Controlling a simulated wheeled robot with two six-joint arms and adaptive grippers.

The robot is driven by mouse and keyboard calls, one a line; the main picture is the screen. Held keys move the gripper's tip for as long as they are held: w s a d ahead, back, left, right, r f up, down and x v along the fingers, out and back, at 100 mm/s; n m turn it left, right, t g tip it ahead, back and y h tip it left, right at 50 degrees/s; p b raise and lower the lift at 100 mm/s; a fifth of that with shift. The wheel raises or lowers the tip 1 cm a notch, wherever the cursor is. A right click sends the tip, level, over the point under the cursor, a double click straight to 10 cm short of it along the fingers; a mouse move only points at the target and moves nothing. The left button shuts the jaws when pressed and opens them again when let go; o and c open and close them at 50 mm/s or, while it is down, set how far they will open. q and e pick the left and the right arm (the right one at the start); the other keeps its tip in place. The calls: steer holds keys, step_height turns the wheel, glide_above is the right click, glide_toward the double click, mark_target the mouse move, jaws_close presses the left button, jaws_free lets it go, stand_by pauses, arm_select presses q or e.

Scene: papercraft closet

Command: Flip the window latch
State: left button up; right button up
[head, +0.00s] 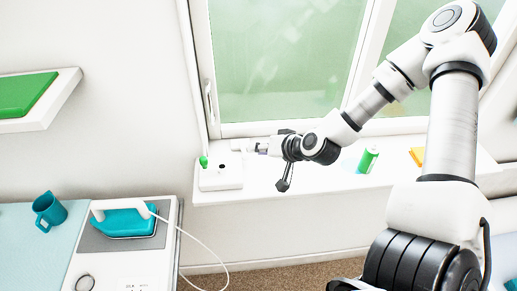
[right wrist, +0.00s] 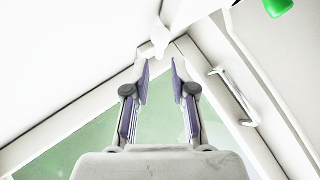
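The window (head: 285,60) has pale green glass in a white frame and stands behind the sill. A slim white handle (head: 209,102) sits on the frame's left side; it also shows in the right wrist view (right wrist: 235,95), right of the fingers. A small white knob-like piece (right wrist: 159,36) lies just beyond my right fingertips; I cannot tell which of the two is the latch. My right gripper (head: 246,147) is at the window's lower left corner. In the right wrist view its fingers (right wrist: 161,68) are apart with nothing between them. My left gripper is out of view.
A white box (head: 221,180) stands on the sill (head: 300,180) below my right gripper, with a green piece (head: 203,161) at its left. A green-and-white cylinder (head: 368,160) stands farther right. A teal iron (head: 124,220) and mug (head: 48,211) are at lower left.

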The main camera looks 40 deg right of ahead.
steer(key=shift+v, duration=0.9)
steer(key=shift+a, duration=0.2)
steer(key=shift+w+f, duration=0.1)
